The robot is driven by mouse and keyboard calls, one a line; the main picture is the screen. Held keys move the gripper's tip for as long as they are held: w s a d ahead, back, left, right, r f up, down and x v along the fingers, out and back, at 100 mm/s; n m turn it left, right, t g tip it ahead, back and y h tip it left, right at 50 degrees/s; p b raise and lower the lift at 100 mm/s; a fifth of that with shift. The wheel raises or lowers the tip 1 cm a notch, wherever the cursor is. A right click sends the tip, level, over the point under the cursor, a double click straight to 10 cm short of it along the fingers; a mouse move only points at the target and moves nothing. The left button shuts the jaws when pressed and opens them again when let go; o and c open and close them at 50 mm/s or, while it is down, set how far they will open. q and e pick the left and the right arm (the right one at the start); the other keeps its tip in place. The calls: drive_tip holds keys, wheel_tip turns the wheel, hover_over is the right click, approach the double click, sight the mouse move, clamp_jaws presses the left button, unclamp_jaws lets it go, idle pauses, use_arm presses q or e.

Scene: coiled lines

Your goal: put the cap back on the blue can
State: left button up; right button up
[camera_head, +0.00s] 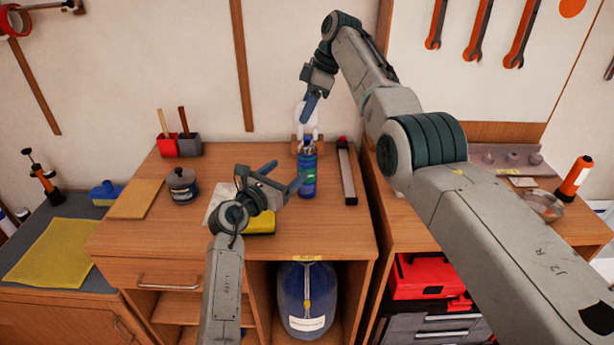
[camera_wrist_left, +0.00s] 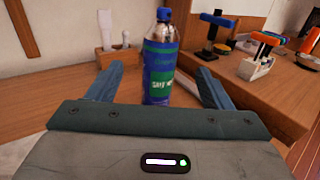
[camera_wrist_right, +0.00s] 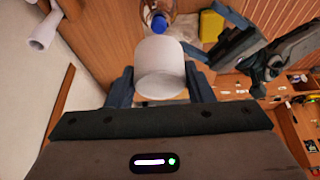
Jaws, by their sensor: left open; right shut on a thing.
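The blue can (camera_head: 308,175), with a green label and a blue nozzle, stands upright on the wooden bench. It also shows in the left wrist view (camera_wrist_left: 160,75). My left gripper (camera_head: 286,172) is open, its fingers pointing at the can from the left; the can appears between the fingertips, with no visible grip. My right gripper (camera_head: 309,106) is shut on the white cap (camera_wrist_right: 160,72) and holds it above the can. In the right wrist view the blue nozzle (camera_wrist_right: 159,22) shows beyond the cap, apart from it.
A yellow sponge (camera_head: 262,224) lies beside my left gripper. A long tool (camera_head: 347,175) lies right of the can, and a wooden holder (camera_wrist_left: 107,60) stands behind it. A lidded jar (camera_head: 183,187) and red and grey pots (camera_head: 178,146) stand left.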

sight(301, 159)
use_arm(q)
drive_tip(key=x, duration=0.8)
drive_tip(key=shift+w+d, duration=0.1)
drive_tip(key=shift+d, duration=0.05)
use_arm(e)
drive_tip(key=shift+s+r, duration=0.1)
use_arm(q)
drive_tip(key=shift+c, duration=0.4)
drive_tip(key=c, duration=1.4)
use_arm(e)
drive_tip(key=shift+f, duration=2.45)
drive_tip(key=shift+f, duration=0.9)
drive_tip(key=shift+f, duration=0.6)
drive_tip(key=o, duration=1)
